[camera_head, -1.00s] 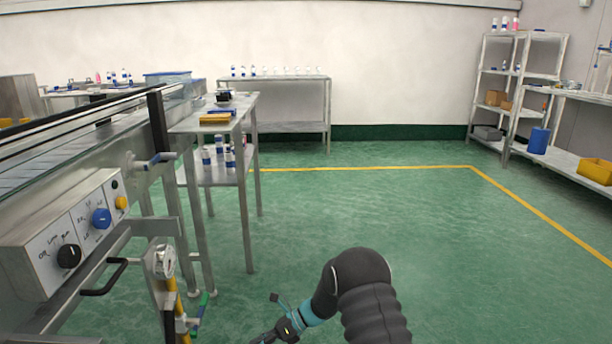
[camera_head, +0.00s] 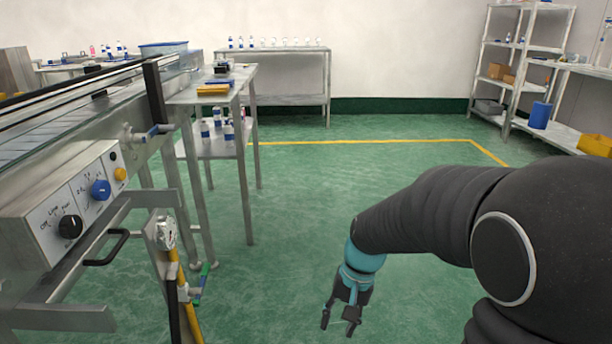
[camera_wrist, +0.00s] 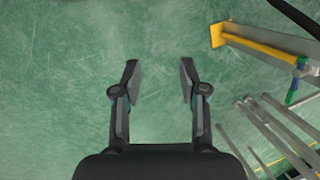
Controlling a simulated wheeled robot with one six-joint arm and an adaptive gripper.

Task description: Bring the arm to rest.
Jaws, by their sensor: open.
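My gripper (camera_head: 341,318) hangs at the end of my black arm in the lower middle of the head view, pointing down over the green floor. It is open and empty. In the wrist view my gripper (camera_wrist: 158,80) shows its two fingers apart, with only bare floor between them. My arm fills the lower right of the head view, bent from the right edge toward the middle. Nothing touches the fingers.
A conveyor machine with a control box (camera_head: 80,210) stands at the left. A yellow-and-grey post (camera_wrist: 265,48) and metal legs lie right of the fingers in the wrist view. A metal side table (camera_head: 215,97) stands behind. The middle floor (camera_head: 330,190) is clear.

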